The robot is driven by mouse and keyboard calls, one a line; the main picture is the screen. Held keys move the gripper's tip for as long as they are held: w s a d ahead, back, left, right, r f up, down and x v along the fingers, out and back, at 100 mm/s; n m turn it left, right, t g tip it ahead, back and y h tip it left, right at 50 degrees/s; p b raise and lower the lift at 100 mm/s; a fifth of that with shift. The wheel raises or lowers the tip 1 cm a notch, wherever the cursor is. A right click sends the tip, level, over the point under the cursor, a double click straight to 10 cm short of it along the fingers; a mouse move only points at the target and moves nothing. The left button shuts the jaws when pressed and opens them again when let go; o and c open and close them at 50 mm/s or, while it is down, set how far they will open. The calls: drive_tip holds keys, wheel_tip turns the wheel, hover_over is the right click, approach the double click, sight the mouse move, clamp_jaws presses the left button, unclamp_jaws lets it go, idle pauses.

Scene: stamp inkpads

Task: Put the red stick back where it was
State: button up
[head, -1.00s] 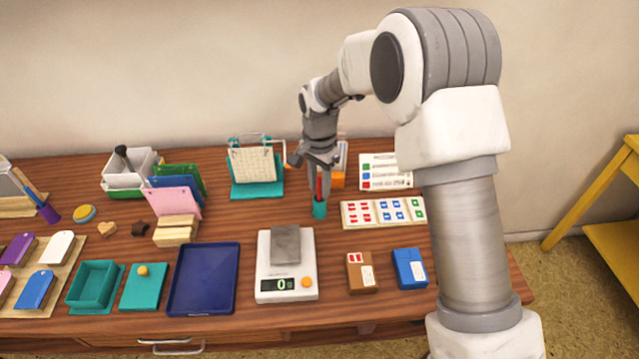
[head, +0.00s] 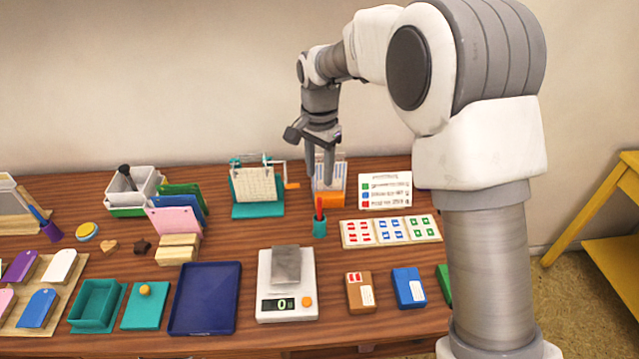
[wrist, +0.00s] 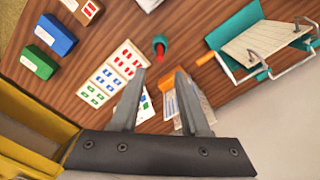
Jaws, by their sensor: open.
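The red stick (head: 318,209) stands upright in the small teal cup (head: 320,229), to the left of the stamp sheet. In the wrist view the red stick (wrist: 160,49) shows end-on inside the teal cup (wrist: 161,41), beyond the fingertips.
An orange holder with cards (head: 328,196) stands close behind the cup. A teal stand with a cream pad (head: 257,207) is to its left. The stamp sheet (head: 390,231) lies to the right. A scale (head: 288,305) stands in front. Wood between cup and scale is clear.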

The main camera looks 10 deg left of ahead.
drive_tip(key=s+d+r+n+t, duration=0.3)
drive_tip(key=s+d+r, duration=0.7)
drive_tip(key=d+r, duration=0.45)
drive_tip(key=s+d+n+t, duration=0.1)
drive_tip(key=s+d, duration=0.4)
drive_tip(key=s, duration=0.3)
drive_tip(key=s+d+n+t, duration=0.1)
drive_tip(key=s+d+n, duration=0.1)
drive_tip(key=s+d, duration=0.3)
drive_tip(key=s, duration=0.2)
drive_tip(key=shift+s+f+t, duration=0.25)
drive_tip(key=shift+s+t, duration=0.05)
drive_tip(key=shift+s, duration=0.1)
